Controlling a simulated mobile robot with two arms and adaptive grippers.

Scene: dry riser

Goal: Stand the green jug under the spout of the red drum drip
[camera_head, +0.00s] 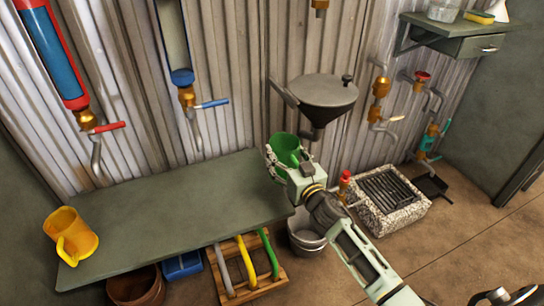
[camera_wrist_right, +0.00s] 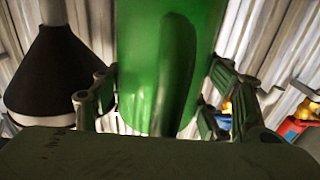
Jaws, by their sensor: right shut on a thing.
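The green jug (camera_head: 284,148) is held by my right gripper (camera_head: 281,166) beyond the right end of the bench, below and left of the grey funnel. In the right wrist view the jug (camera_wrist_right: 170,60) fills the middle, with the fingers of my right gripper (camera_wrist_right: 165,95) on both sides of it. The red drum (camera_head: 50,50) with blue inside hangs on the wall at the upper left. Its spout (camera_head: 97,160) with a red-handled tap points down over the bench's left part. The jug is well to the right of this spout. My left gripper is not in view.
The grey-green bench (camera_head: 185,200) is mostly bare; a yellow jug (camera_head: 70,235) stands at its left end. A blue-handled tap (camera_head: 200,104) hangs above the bench. The grey funnel (camera_head: 322,92) is on the wall near my right gripper. A metal bucket (camera_head: 305,238) stands below.

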